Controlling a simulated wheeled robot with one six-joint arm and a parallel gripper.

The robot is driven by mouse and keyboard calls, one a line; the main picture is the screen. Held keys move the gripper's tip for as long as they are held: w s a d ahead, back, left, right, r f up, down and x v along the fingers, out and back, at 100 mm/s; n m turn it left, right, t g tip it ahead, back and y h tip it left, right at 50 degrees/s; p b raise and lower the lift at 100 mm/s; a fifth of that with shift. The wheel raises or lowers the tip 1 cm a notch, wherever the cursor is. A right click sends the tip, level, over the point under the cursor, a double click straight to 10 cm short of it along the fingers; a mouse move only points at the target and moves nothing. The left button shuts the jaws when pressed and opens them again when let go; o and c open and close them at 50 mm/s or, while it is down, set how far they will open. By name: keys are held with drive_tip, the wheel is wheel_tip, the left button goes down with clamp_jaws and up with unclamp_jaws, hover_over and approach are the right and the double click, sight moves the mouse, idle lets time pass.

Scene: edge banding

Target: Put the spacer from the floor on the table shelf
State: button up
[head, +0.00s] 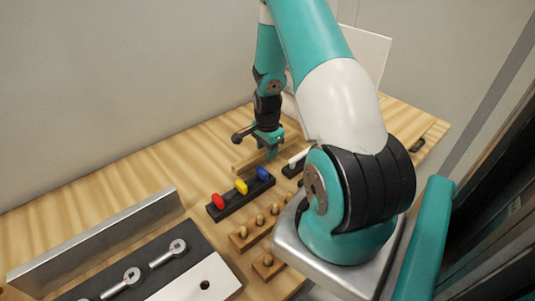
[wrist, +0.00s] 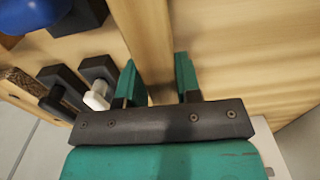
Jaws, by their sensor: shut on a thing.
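A long, pale wooden bar, which looks like the spacer, shows in the head view (head: 243,165) beneath my gripper (head: 270,149). In the wrist view the bar (wrist: 148,38) runs between the two teal fingers of my gripper (wrist: 160,82), which are shut on it. The bar is at the wooden table top (head: 140,170); I cannot tell whether it touches the top or hangs just above it. The lower end of the bar is hidden by the gripper body in the wrist view. I cannot make out a separate shelf.
Wooden blocks with pegs (head: 262,221) lie nearer. A white-handled item (head: 299,158) is close on the right. A metal fence (head: 100,240) stands at the left. The back table strip is clear.

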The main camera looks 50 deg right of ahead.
drive_tip(key=shift+f, duration=1.4)
drive_tip(key=shift+f, duration=0.2)
drive_tip(key=o, duration=1)
drive_tip(key=shift+c, duration=0.2)
drive_tip(key=shift+r, duration=0.15)
